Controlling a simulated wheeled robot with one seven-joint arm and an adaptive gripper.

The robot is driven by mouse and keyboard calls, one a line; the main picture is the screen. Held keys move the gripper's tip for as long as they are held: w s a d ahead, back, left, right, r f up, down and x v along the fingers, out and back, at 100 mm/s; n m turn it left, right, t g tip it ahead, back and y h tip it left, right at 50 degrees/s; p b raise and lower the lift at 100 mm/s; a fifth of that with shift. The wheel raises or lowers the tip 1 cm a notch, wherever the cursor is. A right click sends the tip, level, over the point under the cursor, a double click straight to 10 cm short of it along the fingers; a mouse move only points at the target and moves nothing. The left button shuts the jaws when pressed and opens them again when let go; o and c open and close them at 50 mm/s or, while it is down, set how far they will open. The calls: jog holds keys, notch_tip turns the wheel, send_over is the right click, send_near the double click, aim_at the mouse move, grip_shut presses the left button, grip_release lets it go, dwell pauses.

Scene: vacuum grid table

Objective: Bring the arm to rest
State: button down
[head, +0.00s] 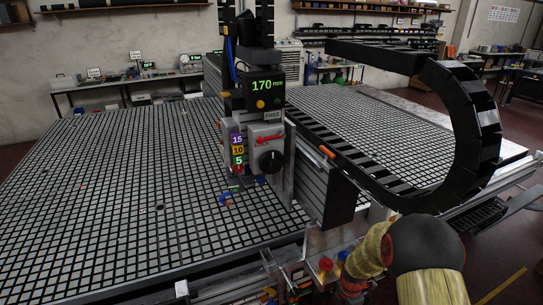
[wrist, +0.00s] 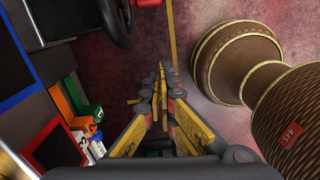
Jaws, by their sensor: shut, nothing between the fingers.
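My gripper (wrist: 161,72) shows in the wrist view with its yellow and grey fingers pointing up the picture. The fingers are together and nothing is held between them. Below the fingertips is a reddish, mottled floor (wrist: 150,55), apart from them. In the head view my arm (head: 428,255) is at the lower right, in front of the table's near edge. I cannot make out the gripper clearly in that view.
The grid table (head: 110,190) fills the left and middle. Coloured numbered blocks (wrist: 88,117) and a red-edged bin (wrist: 52,142) lie left of my gripper.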

jog(key=s+m+g, duration=0.2)
jog(key=s+m, duration=0.3)
jog(key=m, duration=0.1)
jog(key=s+a+r+m+t, duration=0.2)
jog(key=s+r+m, duration=0.3)
jog(key=r, duration=0.8)
jog(key=s+a+r+m+t, duration=0.3)
jog(key=s+r+m, duration=0.2)
jog(key=r, duration=0.9)
jog(key=s+a+r+m+t, duration=0.2)
jog(key=s+r, duration=0.4)
jog(key=r, duration=0.8)
jog(key=a+m, duration=0.1)
jog(key=m, duration=0.1)
jog(key=shift+a+r+m+t, duration=0.15)
jog(key=shift+a+m+t, duration=0.15)
jog(key=shift+a+m, duration=0.1)
jog(key=shift+d, duration=0.1)
